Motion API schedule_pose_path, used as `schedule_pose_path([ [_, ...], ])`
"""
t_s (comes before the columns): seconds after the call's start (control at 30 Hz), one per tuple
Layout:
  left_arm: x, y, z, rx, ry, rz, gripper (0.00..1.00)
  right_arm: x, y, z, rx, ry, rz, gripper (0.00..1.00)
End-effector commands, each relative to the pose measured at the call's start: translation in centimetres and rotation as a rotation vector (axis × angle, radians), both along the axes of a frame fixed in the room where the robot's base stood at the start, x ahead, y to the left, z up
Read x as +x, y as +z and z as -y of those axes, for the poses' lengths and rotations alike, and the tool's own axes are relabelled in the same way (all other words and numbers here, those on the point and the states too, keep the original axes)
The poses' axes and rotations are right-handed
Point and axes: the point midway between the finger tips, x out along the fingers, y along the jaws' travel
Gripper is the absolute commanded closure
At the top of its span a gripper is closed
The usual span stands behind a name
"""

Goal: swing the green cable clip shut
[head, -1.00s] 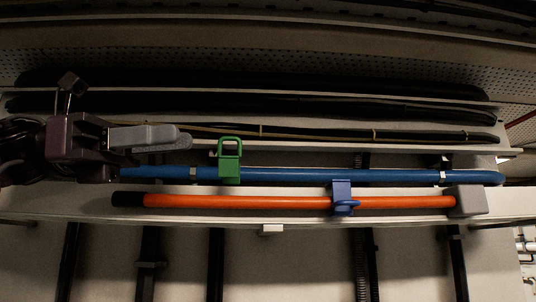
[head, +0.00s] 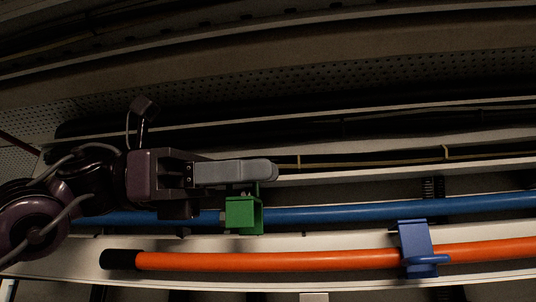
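The green cable clip (head: 243,217) sits around the blue cable (head: 330,213), just left of the picture's middle. Its block-like body shows, with a thin green upright at its right side. The upper part of its loop is hidden behind the grey finger of my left gripper (head: 262,172). That finger lies across the clip's top, level and pointing right; I cannot tell whether it touches. Only one finger outline shows, so its opening cannot be judged. My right gripper is not in view.
An orange hose (head: 300,261) with a black end runs in front of the blue cable. A blue clip (head: 415,246) sits on it at the right. Dark cables lie on ledges behind, below a perforated panel (head: 330,85). White ledge shows between the cables.

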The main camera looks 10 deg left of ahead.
Motion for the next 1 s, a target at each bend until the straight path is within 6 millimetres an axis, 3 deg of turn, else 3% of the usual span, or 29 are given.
schedule_pose_path([
  [0.2,0.0,0.1,1.9,0.000,-0.001,0.000,0.72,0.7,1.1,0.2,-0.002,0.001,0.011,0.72],
  [0.47,0.0,0.0,2.0,0.000,0.000,0.000,0.72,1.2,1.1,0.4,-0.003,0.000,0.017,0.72],
  [0.7,0.0,0.0,2.0,0.000,0.000,0.000,1.00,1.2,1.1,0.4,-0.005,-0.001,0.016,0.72],
  [1.0,0.0,0.0,2.0,-0.001,0.000,0.001,1.00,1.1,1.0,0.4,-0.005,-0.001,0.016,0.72],
])
